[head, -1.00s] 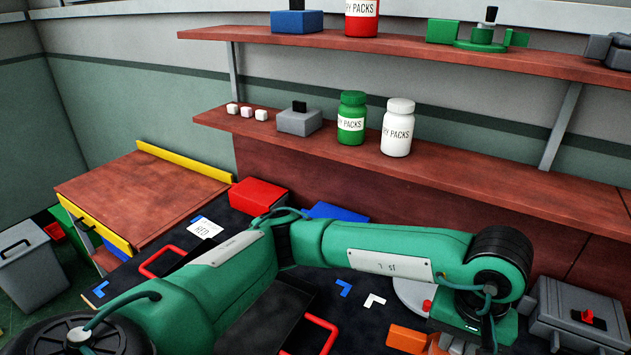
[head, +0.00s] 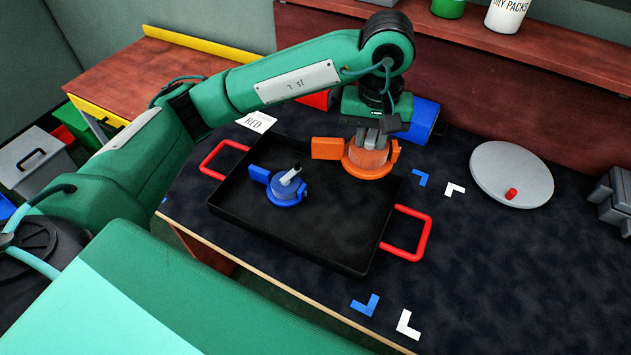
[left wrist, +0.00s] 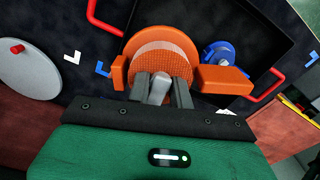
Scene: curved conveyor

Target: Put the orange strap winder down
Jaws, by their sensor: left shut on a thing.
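The orange strap winder (head: 368,158) has a round body and a block-like arm sticking out to the left in the head view. My left gripper (head: 372,137) is shut on its grey upright handle from above. The winder is over the back right part of the black tray (head: 320,242); I cannot tell whether it touches the tray. In the left wrist view the winder (left wrist: 160,62) sits right between the fingers (left wrist: 160,92). A blue strap winder (head: 284,190) with a light handle stands in the tray, left of the orange one. My right gripper is not in view.
The tray has red handles (head: 428,235) at its ends. A grey disc with a red knob (head: 510,172) lies to the right. Blue and white corner marks (head: 408,324) lie on the dark table. Red and blue boxes (head: 424,120) stand behind my arm. The table right of the tray is mostly clear.

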